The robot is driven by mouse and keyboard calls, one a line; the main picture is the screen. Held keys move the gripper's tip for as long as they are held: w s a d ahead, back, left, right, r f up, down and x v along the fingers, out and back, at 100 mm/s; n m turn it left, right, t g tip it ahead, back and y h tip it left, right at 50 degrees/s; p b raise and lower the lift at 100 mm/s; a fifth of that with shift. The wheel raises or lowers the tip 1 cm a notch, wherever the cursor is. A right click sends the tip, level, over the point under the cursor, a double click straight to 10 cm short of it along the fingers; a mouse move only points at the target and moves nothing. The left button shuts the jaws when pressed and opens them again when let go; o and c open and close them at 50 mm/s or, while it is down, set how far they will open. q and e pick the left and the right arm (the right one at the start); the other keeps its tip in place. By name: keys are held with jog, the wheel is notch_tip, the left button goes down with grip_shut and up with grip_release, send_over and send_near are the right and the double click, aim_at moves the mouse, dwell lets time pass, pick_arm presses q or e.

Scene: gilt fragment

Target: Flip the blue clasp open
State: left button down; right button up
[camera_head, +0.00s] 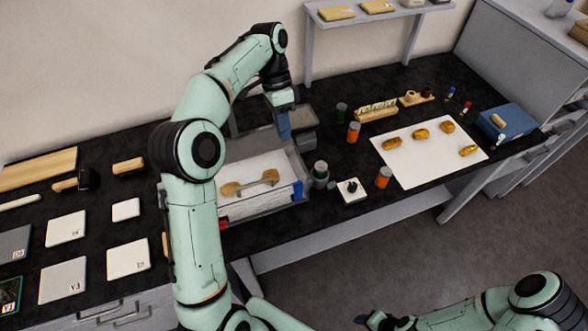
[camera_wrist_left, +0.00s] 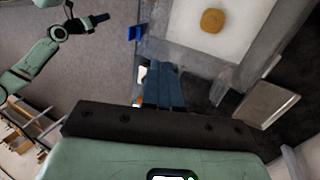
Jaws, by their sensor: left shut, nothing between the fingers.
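The blue clasp (camera_head: 298,190) is on the front right of a clear-walled case (camera_head: 262,207). In the left wrist view the blue clasp (camera_wrist_left: 135,33) appears at the outer edge of the case, beyond my fingertips and apart from them. I cannot tell its exact angle. My left gripper (camera_head: 284,133) points down over the back right of the case, shut and empty. Its blue fingers show together in the left wrist view (camera_wrist_left: 164,70). My right gripper (camera_head: 376,319) is low at the bottom edge, away from the table; its jaws are unclear.
A red clasp (camera_head: 223,223) is at the case's front left. Gilt fragments (camera_head: 231,188) lie inside. A green-grey jar (camera_head: 320,172) and a white square with a black knob (camera_head: 350,190) stand close to its right. A white sheet with several gilt pieces (camera_head: 425,168) lies farther right.

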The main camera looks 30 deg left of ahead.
aim_at(296, 182)
pick_arm(q)
jog(key=x, duration=0.3)
jog(key=b+x, duration=0.1)
jog(key=x, duration=0.2)
jog(key=b+x, duration=0.1)
jog(key=x, duration=0.2)
jog(key=shift+s+a, duration=0.1)
jog(key=shift+s, duration=0.2)
jog(key=shift+s+d+f+b, duration=0.1)
jog(key=shift+s+d+b, duration=0.25)
jog(key=shift+d, duration=0.25)
jog(key=shift+s+d+b, duration=0.2)
jog(key=shift+s+d, duration=0.3)
jog(key=shift+d, duration=0.15)
jog(key=shift+s+d, duration=0.3)
jog(key=shift+d, duration=0.05)
pick_arm(e)
jog(key=s+f, duration=0.4)
jog(key=shift+s+f+g, duration=0.15)
jog(key=shift+s+g, duration=0.15)
jog(key=shift+f, duration=0.1)
